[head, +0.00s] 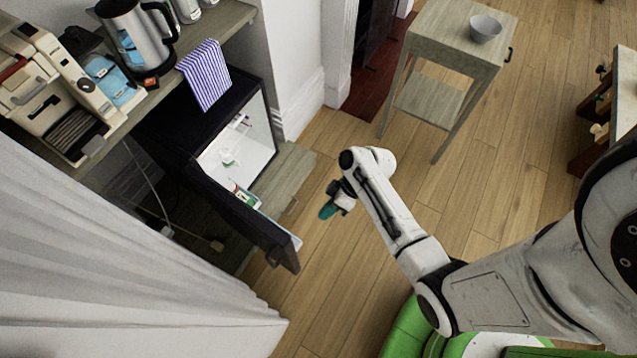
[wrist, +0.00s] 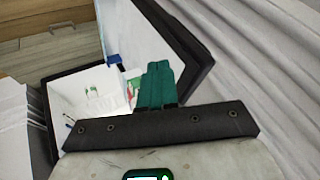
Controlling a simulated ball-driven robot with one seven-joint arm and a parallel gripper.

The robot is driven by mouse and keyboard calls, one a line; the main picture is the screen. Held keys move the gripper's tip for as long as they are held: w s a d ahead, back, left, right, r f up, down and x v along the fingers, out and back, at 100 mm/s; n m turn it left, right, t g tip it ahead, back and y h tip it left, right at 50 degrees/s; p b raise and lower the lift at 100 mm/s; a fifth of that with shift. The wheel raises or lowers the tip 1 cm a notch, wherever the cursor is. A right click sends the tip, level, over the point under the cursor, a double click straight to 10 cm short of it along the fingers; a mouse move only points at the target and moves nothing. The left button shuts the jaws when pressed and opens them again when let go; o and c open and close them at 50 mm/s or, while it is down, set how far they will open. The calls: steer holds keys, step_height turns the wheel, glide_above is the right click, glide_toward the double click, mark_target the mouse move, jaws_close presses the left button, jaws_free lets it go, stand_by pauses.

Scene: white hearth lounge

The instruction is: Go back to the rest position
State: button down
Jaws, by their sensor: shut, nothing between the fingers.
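My gripper (head: 328,211) hangs over the wooden floor in the head view, to the right of the open fridge door. Its teal fingers (wrist: 156,86) are together and empty in the wrist view. My white arm reaches in from the right to the gripper. The small black fridge (head: 190,128) stands under the counter with its door (head: 272,243) swung open. The fridge's white inside (wrist: 75,105) and its open door (wrist: 190,45) also show in the wrist view. The gripper appears apart from both the fridge and its door.
A kettle (head: 137,38), a coffee machine (head: 55,95) and a striped cloth (head: 205,75) are on the counter. A small wooden table (head: 437,40) with a grey bowl (head: 485,29) stands at the back. A white curtain (head: 110,270) hangs at lower left. The floor (head: 345,260) near the gripper is clear.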

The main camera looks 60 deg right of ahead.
steer(key=shift+s+d+r, duration=0.25)
steer(key=shift+s+r, duration=0.05)
steer(key=shift+r, duration=0.25)
